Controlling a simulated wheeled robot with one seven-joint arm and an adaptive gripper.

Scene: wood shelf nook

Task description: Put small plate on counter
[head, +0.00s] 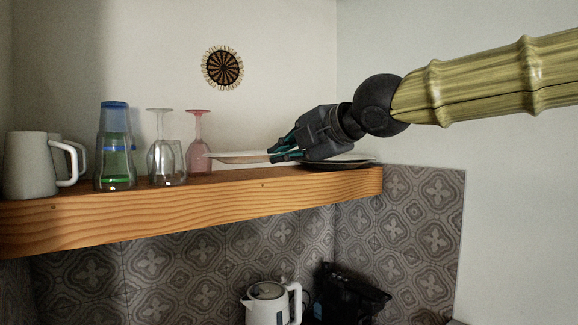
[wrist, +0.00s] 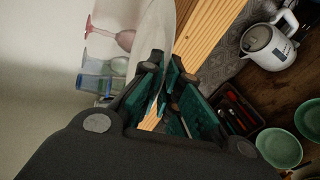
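The small plate, a thin pale plate (head: 238,157), is nearly level a little above the wooden shelf (head: 230,208). In the wrist view it shows nearly edge-on as a white sheet (wrist: 152,38) running between the fingers. My gripper (head: 280,151) is at the plate's right edge, with its fingertips drawn close together on it; it also shows in the wrist view (wrist: 168,72). The plate's gripped edge is partly hidden by the fingers. The counter (wrist: 285,84), brown wood, lies below the shelf at the right of the wrist view.
A dark plate (head: 345,163) lies on the shelf under my gripper. The counter holds a kettle (wrist: 266,46), a black toaster-like object (head: 345,295) and green dishes (wrist: 279,148).

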